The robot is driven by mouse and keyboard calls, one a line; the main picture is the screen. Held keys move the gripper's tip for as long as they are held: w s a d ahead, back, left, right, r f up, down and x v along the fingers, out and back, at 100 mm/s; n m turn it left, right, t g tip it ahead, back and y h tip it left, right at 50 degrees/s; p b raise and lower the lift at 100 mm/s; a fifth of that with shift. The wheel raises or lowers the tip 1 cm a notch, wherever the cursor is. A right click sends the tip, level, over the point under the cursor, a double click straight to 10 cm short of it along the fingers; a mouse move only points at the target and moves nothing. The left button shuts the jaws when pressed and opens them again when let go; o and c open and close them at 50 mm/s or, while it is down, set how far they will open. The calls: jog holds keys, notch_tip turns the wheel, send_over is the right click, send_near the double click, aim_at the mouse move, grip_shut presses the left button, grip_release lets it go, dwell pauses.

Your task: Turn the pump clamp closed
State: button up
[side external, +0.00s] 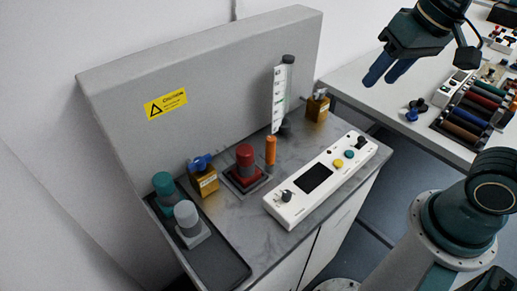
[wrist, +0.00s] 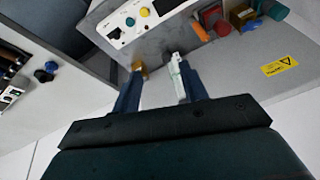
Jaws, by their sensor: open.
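Two brass-coloured blocks stand on the grey bench top. One block (side external: 207,183) near the left has a blue handle (side external: 200,162) on top; the other block (side external: 317,107) is at the back right with a small dark top. I cannot tell which is the pump clamp. In the wrist view the back-right block (wrist: 139,68) lies near the left fingertip, and the blue-handled block (wrist: 241,16) is at the upper right. My gripper (side external: 389,70) is open and empty, high to the right of the bench; its blue fingers (wrist: 159,82) also show in the wrist view.
A tall white graduated column (side external: 279,100) stands by the back panel (side external: 215,80). A red-capped part (side external: 244,160), an orange cylinder (side external: 270,150) and a white control box (side external: 320,178) are on the bench. A tray (side external: 215,262) holds teal and grey-capped parts. A second table stands right.

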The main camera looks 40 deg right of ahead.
jog(key=w+a+f+m+g, duration=0.25)
jog(key=w+a+m, duration=0.25)
jog(key=w, duration=0.4)
jog(key=m+g, duration=0.2)
jog(key=m, duration=0.2)
send_over(270, 149)
notch_tip(270, 149, down, 7)
jog(key=shift+w+d, duration=0.35)
jog(key=shift+d, duration=0.05)
notch_tip(270, 149, down, 14)
jog(key=shift+r, duration=0.15)
grip_shut()
